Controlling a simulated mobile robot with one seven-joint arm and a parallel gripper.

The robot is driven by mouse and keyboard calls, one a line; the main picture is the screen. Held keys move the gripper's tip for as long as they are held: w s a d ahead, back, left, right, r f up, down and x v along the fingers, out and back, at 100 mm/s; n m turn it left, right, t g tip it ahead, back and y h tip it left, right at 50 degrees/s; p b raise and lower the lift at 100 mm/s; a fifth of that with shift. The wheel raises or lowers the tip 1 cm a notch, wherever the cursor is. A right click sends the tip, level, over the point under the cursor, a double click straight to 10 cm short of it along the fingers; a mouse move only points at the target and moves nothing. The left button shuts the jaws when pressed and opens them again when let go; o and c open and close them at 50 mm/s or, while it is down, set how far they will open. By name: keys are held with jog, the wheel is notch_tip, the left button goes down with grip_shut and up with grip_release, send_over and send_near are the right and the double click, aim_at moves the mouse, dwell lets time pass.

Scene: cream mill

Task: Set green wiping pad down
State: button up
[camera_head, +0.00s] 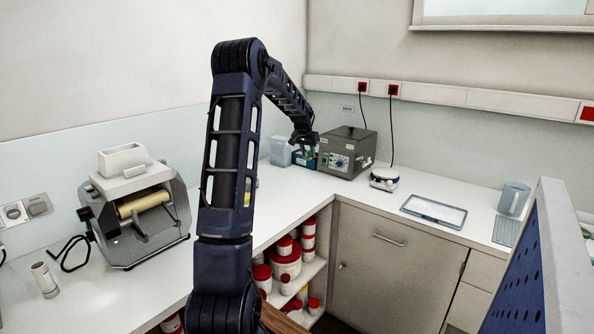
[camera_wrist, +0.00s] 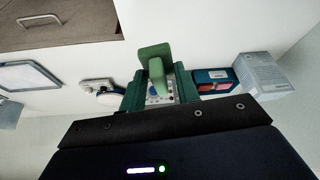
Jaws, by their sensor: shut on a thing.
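The green wiping pad (camera_wrist: 153,54) is between the fingers of my gripper (camera_wrist: 158,80) in the wrist view. It looks bent, with one end sticking out past the fingertips. My gripper is shut on it. In the head view, my gripper (camera_head: 303,140) is at the far end of the counter, in front of the boxes and just left of the grey control unit. The pad is too small and dark there to make out clearly. I cannot tell whether the pad touches the white counter (camera_head: 340,187).
The grey control unit (camera_head: 346,152) stands close by on the right. A teal box (camera_head: 305,158) and a pale box (camera_head: 279,151) stand beside it. A small white device (camera_head: 384,179) and a tray (camera_head: 434,211) are further right. The roller mill (camera_head: 137,208) is left.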

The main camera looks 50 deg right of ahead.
jog(key=n, duration=0.2)
send_over(264, 192)
jog(key=shift+t, duration=0.4)
jog(key=f, duration=1.3)
jog(key=a+f, duration=0.1)
jog(key=f, duration=0.5)
jog(key=shift+s+a+f, duration=0.1)
jog(key=shift+s+f, duration=0.1)
jog(key=shift+f, duration=0.05)
jog(key=shift+f, duration=0.1)
jog(key=o, duration=0.9)
jog(key=shift+o, duration=0.2)
jog(key=v, duration=1.2)
